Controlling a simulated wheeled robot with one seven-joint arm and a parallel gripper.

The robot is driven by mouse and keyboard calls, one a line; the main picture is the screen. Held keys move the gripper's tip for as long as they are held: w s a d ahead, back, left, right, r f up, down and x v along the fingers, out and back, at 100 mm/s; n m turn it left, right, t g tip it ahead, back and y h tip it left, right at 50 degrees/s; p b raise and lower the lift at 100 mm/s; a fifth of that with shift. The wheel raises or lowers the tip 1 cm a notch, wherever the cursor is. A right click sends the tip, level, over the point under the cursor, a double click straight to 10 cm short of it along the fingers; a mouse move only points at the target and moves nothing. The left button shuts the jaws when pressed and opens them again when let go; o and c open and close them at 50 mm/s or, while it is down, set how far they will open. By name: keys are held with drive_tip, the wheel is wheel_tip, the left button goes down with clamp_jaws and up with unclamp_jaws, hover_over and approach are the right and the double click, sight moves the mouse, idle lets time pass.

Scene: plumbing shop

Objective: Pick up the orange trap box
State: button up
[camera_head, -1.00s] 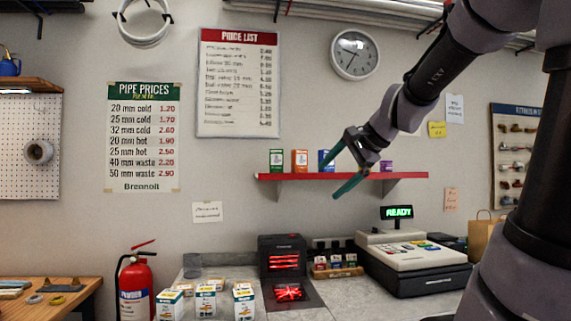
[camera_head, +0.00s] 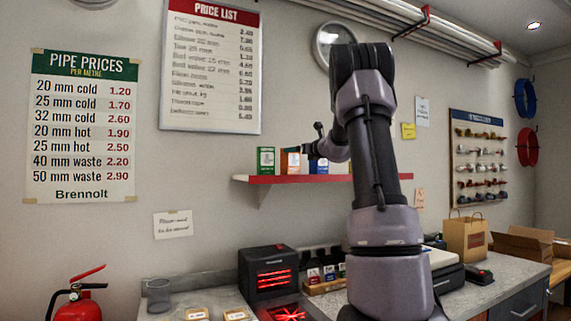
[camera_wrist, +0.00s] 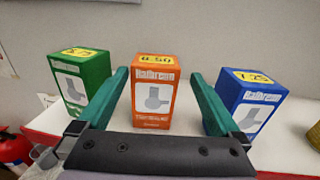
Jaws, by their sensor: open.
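The orange trap box (camera_wrist: 153,92) stands upright on the red-edged shelf, with a yellow price tag reading 6.50 on its top. In the wrist view it sits between the two green fingers of my gripper (camera_wrist: 156,105), which is open with a gap on each side of the box. In the head view the orange box (camera_head: 290,162) shows on the shelf (camera_head: 262,179), partly covered by my gripper. A green box (camera_wrist: 80,78) stands to its left and a blue box (camera_wrist: 246,100) to its right, each just outside a finger.
The green box (camera_head: 266,160) and blue box (camera_head: 318,166) stand close on either side on the shelf. The wall is right behind. Below is a counter with a black scanner unit (camera_head: 267,272), and a red fire extinguisher (camera_head: 78,305) at lower left.

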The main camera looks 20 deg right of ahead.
drive_tip(key=w, duration=0.2)
drive_tip(key=w+a, duration=0.1)
drive_tip(key=w, duration=0.4)
drive_tip(key=shift+w+a, duration=0.35)
drive_tip(key=shift+a, duration=0.05)
drive_tip(key=c, duration=1.5)
